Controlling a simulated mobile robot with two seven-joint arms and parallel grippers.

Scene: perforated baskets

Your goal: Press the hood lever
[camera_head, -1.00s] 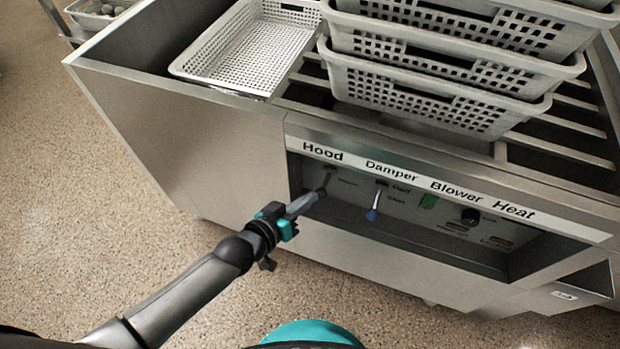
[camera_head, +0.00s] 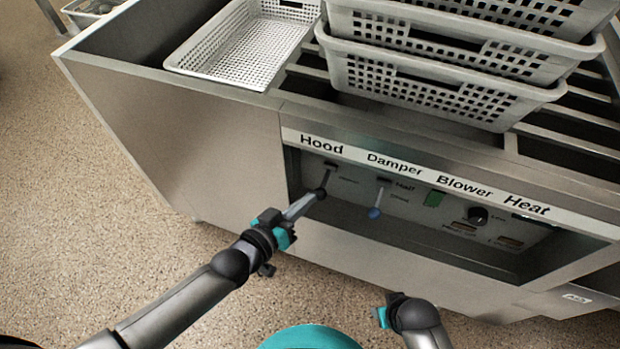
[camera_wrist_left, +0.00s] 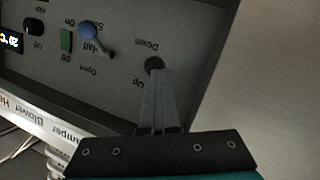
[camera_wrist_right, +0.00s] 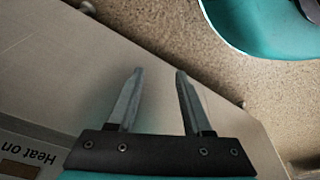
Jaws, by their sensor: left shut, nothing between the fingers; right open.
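The hood lever (camera_head: 328,174) is a short grey rod with a dark round knob, under the Hood label on the recessed control panel. Its dark knob (camera_wrist_left: 154,64) shows in the left wrist view between the Up and Down marks. My left gripper (camera_head: 314,196) is shut and empty, with its fingertips at the knob; they overlap it in view, and I cannot tell whether they touch. The lever slants down toward the gripper. My right gripper (camera_wrist_right: 158,73) is open and empty, low in front of the steel cabinet, away from the panel.
The damper lever (camera_head: 376,207) with a blue knob hangs right of the hood lever. A green blower switch (camera_head: 435,199) and a black heat knob (camera_head: 478,215) sit further right. Perforated baskets (camera_head: 440,95) stand stacked on the cabinet above. Open floor lies left.

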